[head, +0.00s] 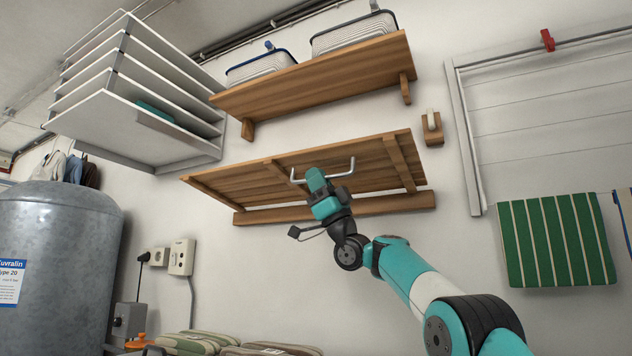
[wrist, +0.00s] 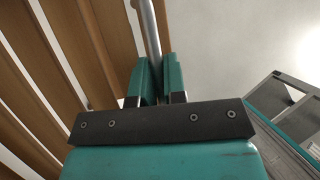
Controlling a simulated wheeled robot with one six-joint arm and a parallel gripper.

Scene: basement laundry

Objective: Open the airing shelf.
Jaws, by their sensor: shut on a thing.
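The airing shelf (head: 235,183) is a slatted wooden panel on the back wall, tilted, with its underside and cross battens showing. A wooden rail (head: 390,204) runs along the wall just below it. A grey metal bar handle (head: 342,173) with bent ends sits at the shelf's front edge. My gripper (head: 315,177) is shut on this handle near its middle. In the wrist view the handle (wrist: 149,35) runs between the two teal fingers (wrist: 160,80), with the shelf's slats (wrist: 70,45) to the left. The gripped part of the handle is hidden by the fingers.
A fixed wooden shelf (head: 320,75) with wire baskets hangs above. A white shelf unit (head: 140,80) is at upper left, a grey tank (head: 60,240) below it. A wooden hook block (head: 432,128) and a drying frame with a green striped towel (head: 555,240) are to the right.

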